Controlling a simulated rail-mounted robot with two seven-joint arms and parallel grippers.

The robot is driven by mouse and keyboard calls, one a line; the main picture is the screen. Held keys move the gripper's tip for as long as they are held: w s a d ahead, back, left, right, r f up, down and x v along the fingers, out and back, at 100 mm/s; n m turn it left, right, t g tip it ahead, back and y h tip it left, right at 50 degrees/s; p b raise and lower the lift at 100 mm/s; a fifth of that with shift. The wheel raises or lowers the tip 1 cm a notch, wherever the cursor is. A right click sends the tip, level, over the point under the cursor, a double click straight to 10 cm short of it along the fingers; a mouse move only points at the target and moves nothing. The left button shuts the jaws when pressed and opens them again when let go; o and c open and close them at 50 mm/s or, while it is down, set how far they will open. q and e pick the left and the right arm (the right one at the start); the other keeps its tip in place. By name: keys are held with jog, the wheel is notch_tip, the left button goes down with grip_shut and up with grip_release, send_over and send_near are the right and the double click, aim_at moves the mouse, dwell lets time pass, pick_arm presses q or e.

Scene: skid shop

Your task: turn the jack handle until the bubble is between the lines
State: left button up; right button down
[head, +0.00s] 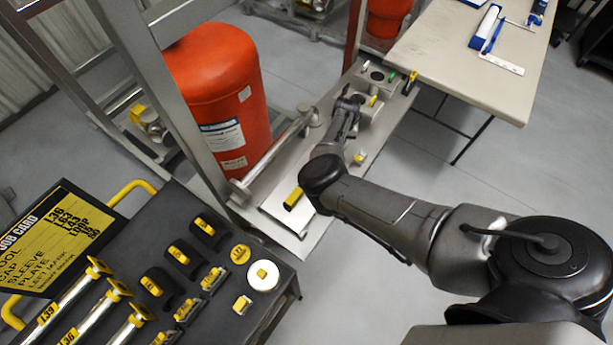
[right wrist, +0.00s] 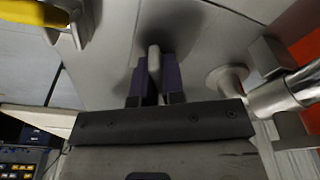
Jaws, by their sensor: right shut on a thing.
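My right gripper (head: 354,100) is over the metal skid plate, seen from above and largely hidden by its own wrist in the head view. In the right wrist view my right gripper (right wrist: 154,58) has its two dark purple finger pads closed on a slim, light grey upright piece (right wrist: 154,66), which appears to be the jack handle. Where it joins the jack is hidden. A small yellow part (head: 373,101) on a grey block sits just right of the gripper; whether it holds the bubble is too small to tell. No bubble or lines can be read. My left gripper is out of view.
A red tank (head: 222,95) and a slanted metal pipe (head: 275,150) stand left of the gripper. A tool bench (head: 228,325) is at lower left, with a job card (head: 55,240). A pale table (head: 460,60) is at upper right. Open floor lies at right.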

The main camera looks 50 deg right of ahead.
jog(key=shift+r, duration=0.1)
dwell(0.3)
jog(key=shift+r+p, duration=0.1)
jog(key=shift+p, duration=0.2)
jog(key=c, duration=1.2)
grip_release()
jog(key=shift+r+p, duration=0.55)
jog(key=shift+p, duration=0.1)
notch_tip(320, 180, up, 6)
jog(key=p, duration=0.6)
jog(key=shift+f, duration=0.2)
